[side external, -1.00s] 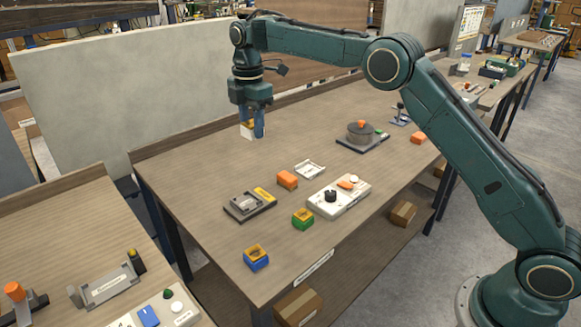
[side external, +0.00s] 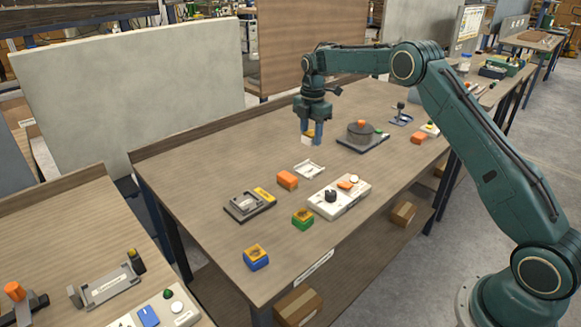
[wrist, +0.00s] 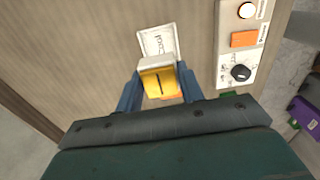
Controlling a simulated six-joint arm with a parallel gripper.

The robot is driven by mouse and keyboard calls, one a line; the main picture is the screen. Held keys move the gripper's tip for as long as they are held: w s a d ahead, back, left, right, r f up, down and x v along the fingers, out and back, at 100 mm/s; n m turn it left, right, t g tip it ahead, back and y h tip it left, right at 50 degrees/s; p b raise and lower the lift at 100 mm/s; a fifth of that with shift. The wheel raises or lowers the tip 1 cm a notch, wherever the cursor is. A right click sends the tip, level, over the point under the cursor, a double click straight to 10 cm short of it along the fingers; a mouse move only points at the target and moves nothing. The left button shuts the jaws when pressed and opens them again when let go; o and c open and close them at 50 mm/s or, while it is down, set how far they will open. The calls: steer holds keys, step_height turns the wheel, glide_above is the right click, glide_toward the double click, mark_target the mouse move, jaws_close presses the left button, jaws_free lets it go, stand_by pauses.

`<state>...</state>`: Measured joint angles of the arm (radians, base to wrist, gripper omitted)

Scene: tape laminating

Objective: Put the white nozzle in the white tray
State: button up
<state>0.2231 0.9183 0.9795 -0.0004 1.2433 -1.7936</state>
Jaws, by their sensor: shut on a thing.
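The white nozzle (side external: 306,140) has a yellow top and is held between the two blue fingers of my gripper (side external: 312,137), in the air above the table. In the wrist view the nozzle (wrist: 157,64) sits between the fingertips, white end away from the palm and yellow part nearer. The white tray (side external: 309,169) is a small, shallow holder lying on the table, just below the nozzle in the side view. In the wrist view the tray (wrist: 150,34) shows lettering and lies just beyond the nozzle, which hides its near edge.
An orange block (side external: 287,180) lies close to the tray's left. A white control panel (side external: 350,203) with a black knob lies in front. A round grey device (side external: 361,134) stands to the right. A grey fixture (side external: 244,201) and green (side external: 303,222) and blue (side external: 255,260) blocks are nearer the front.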

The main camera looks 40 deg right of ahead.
steer(key=shift+f, duration=0.15)
steer(key=shift+f, duration=4.05)
steer(key=shift+f, duration=0.2)
steer(key=o, duration=1.1)
step_height(320, 180, up, 9)
steer(key=shift+r, duration=0.1)
steer(key=shift+s+a+r, duration=0.1)
steer(key=shift+a+r, duration=1.75)
steer(key=shift+a, duration=2.1)
steer(key=shift+w+a+r, duration=0.1)
steer(key=shift+a+r, duration=1.7)
steer(key=shift+a, duration=2.2)
steer(key=shift+s+a+r, duration=0.1)
steer(key=shift+a+r, duration=1.75)
steer(key=shift+a, duration=2.1)
